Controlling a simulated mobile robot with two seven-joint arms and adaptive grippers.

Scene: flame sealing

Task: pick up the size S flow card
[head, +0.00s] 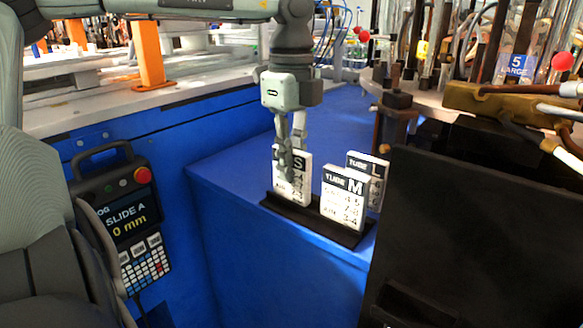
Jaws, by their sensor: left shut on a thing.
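The size S flow card (303,184) is a white card with a black header and an S. It stands upright in the left part of a black card holder (313,217) on a blue ledge. My left gripper (287,165) comes down over the card from above and is shut on it. Its fingers cover part of the card's left side and printing. The M card (343,200) and the L card (374,172) stand to the right in the holder. My right gripper is not in view.
A control pendant (125,218) hangs on the blue panel at left. A large black panel (465,240) stands close on the right. Metal rods, hoses and a "5 LARGE" sign (515,67) are behind it. The blue ledge (235,165) left of the holder is clear.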

